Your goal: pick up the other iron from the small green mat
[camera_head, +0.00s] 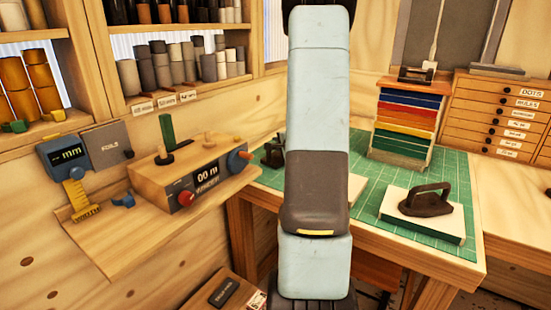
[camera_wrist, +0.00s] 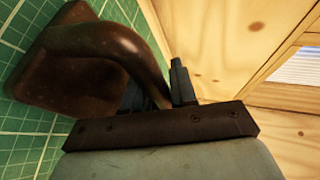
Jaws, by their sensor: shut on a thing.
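A brown iron (camera_wrist: 75,75) with a thick curved handle fills the left of the wrist view. My gripper (camera_wrist: 160,85) is shut on its handle. Green gridded mat (camera_wrist: 20,150) shows around and beneath this iron; I cannot tell whether the iron touches it. In the head view my arm hides most of that area, and only a small dark shape (camera_head: 272,151) shows left of the arm. Another dark iron (camera_head: 426,205) rests upright on a pale block (camera_head: 396,211) on the green mat (camera_head: 456,243) at the right of the table.
A stack of coloured boards (camera_head: 404,123) stands at the back of the table, with a labelled drawer cabinet (camera_head: 497,117) to its right. A wooden device with a display (camera_head: 207,176) sits on the left shelf. Wooden wall lies close beside my gripper in the wrist view.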

